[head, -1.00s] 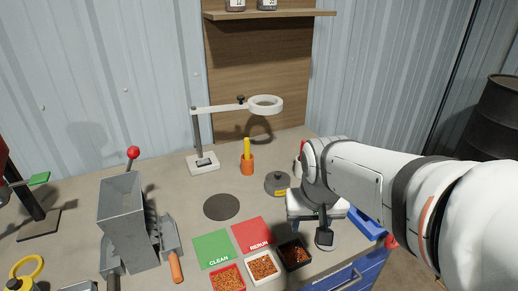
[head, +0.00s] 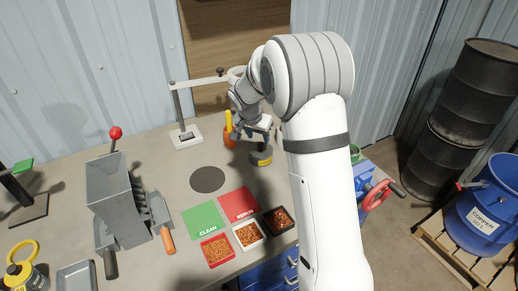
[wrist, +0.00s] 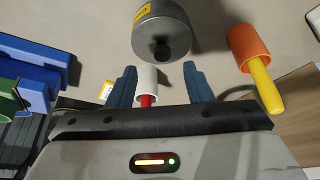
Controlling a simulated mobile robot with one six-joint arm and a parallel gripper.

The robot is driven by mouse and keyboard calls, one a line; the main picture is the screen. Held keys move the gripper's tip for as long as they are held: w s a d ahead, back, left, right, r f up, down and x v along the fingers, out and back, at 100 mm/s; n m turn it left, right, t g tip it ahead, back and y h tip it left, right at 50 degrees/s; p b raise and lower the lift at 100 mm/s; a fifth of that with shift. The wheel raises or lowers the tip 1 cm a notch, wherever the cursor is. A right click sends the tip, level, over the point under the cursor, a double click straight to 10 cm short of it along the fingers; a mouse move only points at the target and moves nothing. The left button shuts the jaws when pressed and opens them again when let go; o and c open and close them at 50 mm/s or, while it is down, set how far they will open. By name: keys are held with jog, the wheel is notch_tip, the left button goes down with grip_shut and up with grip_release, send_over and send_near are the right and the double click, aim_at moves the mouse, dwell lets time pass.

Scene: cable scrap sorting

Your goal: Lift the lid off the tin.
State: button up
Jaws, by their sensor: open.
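The tin (head: 261,158) is a small round grey metal can with a yellow label, standing on the bench right of the orange cup. In the wrist view its lid (wrist: 158,35) shows at top centre, with a dark knob (wrist: 163,50) on it. My gripper (wrist: 157,78) is open, and its two blue-grey fingers are apart. The lid is beyond the fingertips, not between them. In the head view my gripper (head: 259,127) hangs above and just behind the tin, partly hidden by my arm.
An orange cup with a yellow handle (wrist: 264,85) stands close to the right finger in the wrist view. A white-and-red object (wrist: 147,82) shows between the fingers, lower down. The magnifier lamp (head: 186,135) stands left of my gripper.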

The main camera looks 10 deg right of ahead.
aim_at(260, 145)
jog(key=p+x, duration=0.1)
jog(key=x, duration=0.5)
jog(key=shift+a+p, duration=0.15)
jog(key=shift+p, duration=0.25)
grip_shut()
